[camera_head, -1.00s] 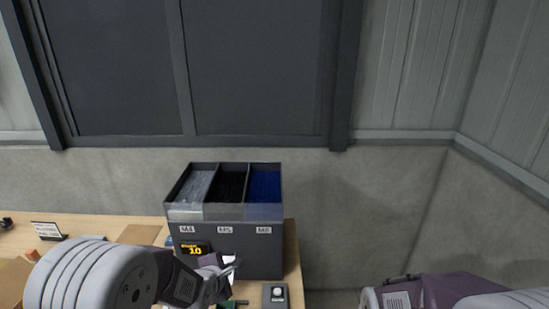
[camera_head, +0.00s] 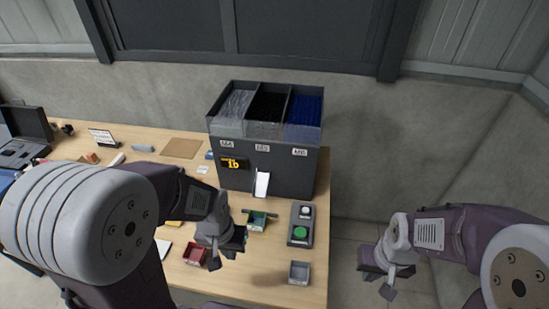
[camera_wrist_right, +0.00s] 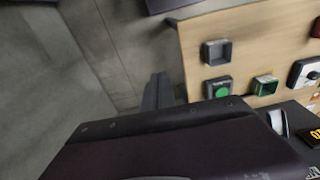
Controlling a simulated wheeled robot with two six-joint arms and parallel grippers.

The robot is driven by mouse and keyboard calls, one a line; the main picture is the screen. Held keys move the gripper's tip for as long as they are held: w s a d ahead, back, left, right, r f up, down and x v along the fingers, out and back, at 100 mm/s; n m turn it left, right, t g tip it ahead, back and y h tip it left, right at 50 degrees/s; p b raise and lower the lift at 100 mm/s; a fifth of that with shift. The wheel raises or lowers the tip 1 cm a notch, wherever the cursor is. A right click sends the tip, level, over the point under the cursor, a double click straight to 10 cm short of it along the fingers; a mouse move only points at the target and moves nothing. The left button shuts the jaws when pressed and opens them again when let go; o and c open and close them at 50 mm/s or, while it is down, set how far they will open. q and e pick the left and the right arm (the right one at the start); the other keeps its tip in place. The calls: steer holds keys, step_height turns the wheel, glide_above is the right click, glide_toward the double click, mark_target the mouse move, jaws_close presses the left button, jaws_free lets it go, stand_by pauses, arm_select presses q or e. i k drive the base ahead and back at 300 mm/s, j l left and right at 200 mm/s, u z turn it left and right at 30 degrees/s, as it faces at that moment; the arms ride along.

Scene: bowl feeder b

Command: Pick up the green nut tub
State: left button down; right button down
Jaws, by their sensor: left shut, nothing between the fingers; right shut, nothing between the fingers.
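The green nut tub (camera_head: 257,221) is a small open box on the wooden table, under the chute of the grey feeder. It also shows in the right wrist view (camera_wrist_right: 264,86). My left gripper (camera_head: 232,247) is shut and empty, just left of the tub and nearer to me, apart from it in the picture; its fingertips are partly hidden. My right gripper (camera_head: 387,287) is shut and empty, off the table's right edge. Its fingers (camera_wrist_right: 157,91) show in the right wrist view over the floor.
The feeder (camera_head: 266,172) has three bins on top and a lit display. A button box (camera_head: 301,224) stands right of the tub. A red tub (camera_head: 195,253) and a grey tub (camera_head: 299,272) are nearer. The table's right edge is close, with bare floor beyond.

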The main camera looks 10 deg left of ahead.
mark_target(256, 221)
steer(key=k+j+z, duration=0.1)
steer(key=j, duration=0.25)
steer(key=j+z, duration=0.15)
steer(key=j, duration=0.2)
steer(key=k+j+z, duration=0.1)
steer(key=j, duration=0.25)
steer(key=k+j+z, duration=0.15)
steer(key=j, duration=0.2)
steer(key=k+j+z, duration=0.1)
steer(key=k+j, duration=0.1)
steer(key=j, duration=0.1)
